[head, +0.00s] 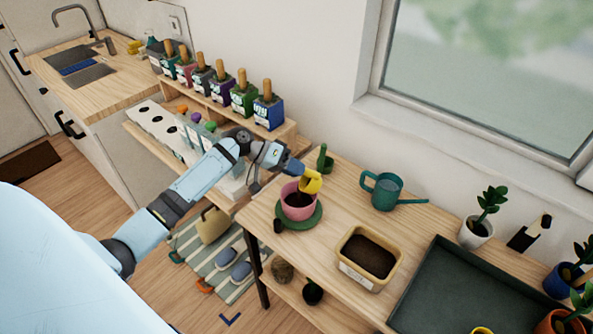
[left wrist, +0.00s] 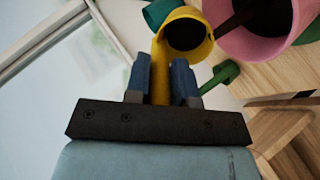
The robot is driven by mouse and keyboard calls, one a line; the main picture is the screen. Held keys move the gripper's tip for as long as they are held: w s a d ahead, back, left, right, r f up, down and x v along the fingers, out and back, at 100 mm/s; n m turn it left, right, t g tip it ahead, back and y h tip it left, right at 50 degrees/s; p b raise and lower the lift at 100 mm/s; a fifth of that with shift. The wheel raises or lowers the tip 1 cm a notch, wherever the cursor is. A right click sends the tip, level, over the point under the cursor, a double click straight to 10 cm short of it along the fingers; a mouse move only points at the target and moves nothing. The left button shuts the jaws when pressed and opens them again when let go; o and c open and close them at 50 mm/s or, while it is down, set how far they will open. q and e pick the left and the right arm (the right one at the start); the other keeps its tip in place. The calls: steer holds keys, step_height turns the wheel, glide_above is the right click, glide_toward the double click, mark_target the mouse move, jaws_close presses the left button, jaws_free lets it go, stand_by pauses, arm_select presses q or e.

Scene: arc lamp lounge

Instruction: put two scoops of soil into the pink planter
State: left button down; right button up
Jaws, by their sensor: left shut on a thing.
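The pink planter (head: 298,213) stands on a green saucer (head: 314,219) at the left end of the wooden table, with dark soil visible inside. My left gripper (head: 296,168) is shut on the handle of a yellow scoop (head: 312,183), which is tilted at the planter's rim. In the left wrist view the scoop (left wrist: 192,54) has dark contents, and a dark brown strip runs from it toward the pink planter (left wrist: 235,42). A tan tub (head: 352,272) of dark soil stands to the planter's right. My right gripper is out of view.
A teal watering can (head: 386,193) and a small green cactus (head: 324,160) stand behind the planter. A dark tray (head: 455,290) fills the table's right side, with potted plants beyond it. Several boxes with wooden handles line the shelf at the back left.

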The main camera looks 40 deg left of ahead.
arm_select(q)
steer(key=shift+s+a+f+t+h+b, duration=0.35)
steer(key=shift+h+b, duration=0.35)
steer(key=shift+b, duration=0.6)
steer(key=h+b, duration=0.1)
steer(key=b, duration=0.1)
steer(key=a+t+h+b, duration=0.1)
steer(key=b, duration=0.1)
steer(key=shift+s+f+b, duration=0.3)
steer(key=shift+f+b, duration=0.1)
steer(key=shift+a, duration=0.1)
steer(key=shift+r, duration=0.1)
stand_by(0.6)
